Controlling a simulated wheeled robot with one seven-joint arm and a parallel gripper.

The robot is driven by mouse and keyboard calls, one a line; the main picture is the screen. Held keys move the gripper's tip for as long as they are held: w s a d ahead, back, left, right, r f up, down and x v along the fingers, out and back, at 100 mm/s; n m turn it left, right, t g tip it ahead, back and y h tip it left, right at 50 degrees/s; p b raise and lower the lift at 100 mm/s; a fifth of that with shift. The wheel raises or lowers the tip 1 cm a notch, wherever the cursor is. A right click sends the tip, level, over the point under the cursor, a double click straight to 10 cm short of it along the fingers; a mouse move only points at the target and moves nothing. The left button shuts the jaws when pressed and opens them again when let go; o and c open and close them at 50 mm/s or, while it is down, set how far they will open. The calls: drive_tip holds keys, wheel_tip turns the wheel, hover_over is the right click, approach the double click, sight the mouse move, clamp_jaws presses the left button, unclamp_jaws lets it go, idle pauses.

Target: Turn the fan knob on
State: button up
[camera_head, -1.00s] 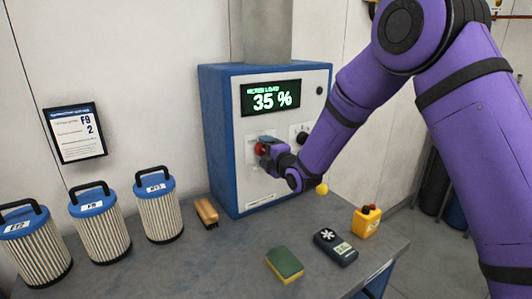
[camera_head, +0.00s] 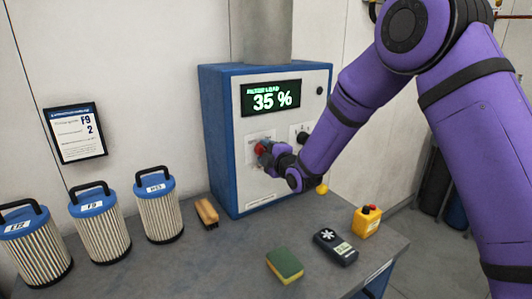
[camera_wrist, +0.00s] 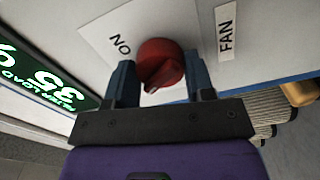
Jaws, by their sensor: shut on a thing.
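The fan knob (camera_wrist: 160,65) is red and sits on the front panel of the blue and white filter unit (camera_head: 226,140). In the wrist view a "FAN" label (camera_wrist: 226,34) is beside it and a plate with lettering like "NO" lies behind it. My gripper (camera_wrist: 160,82) is at the panel with one finger on each side of the knob, shut on it. In the head view the knob (camera_head: 262,148) shows partly, with my gripper (camera_head: 266,150) covering much of it. The display (camera_head: 271,98) reads 35 %.
A black knob (camera_head: 302,138) is right of my gripper on the panel. Filter cartridges (camera_head: 160,215) and a brush (camera_head: 206,212) stand left on the bench. A sponge (camera_head: 285,265), a dark meter (camera_head: 335,247) and a yellow box with a red button (camera_head: 366,222) are in front.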

drive_tip(key=m, duration=0.4)
drive_tip(key=shift+m, duration=0.3)
drive_tip(key=m, duration=0.3)
drive_tip(key=shift+m, duration=0.3)
drive_tip(key=m, duration=0.4)
drive_tip(key=shift+f+m, duration=0.1)
drive_tip(key=shift+m, duration=1.5)
drive_tip(key=o, duration=0.9)
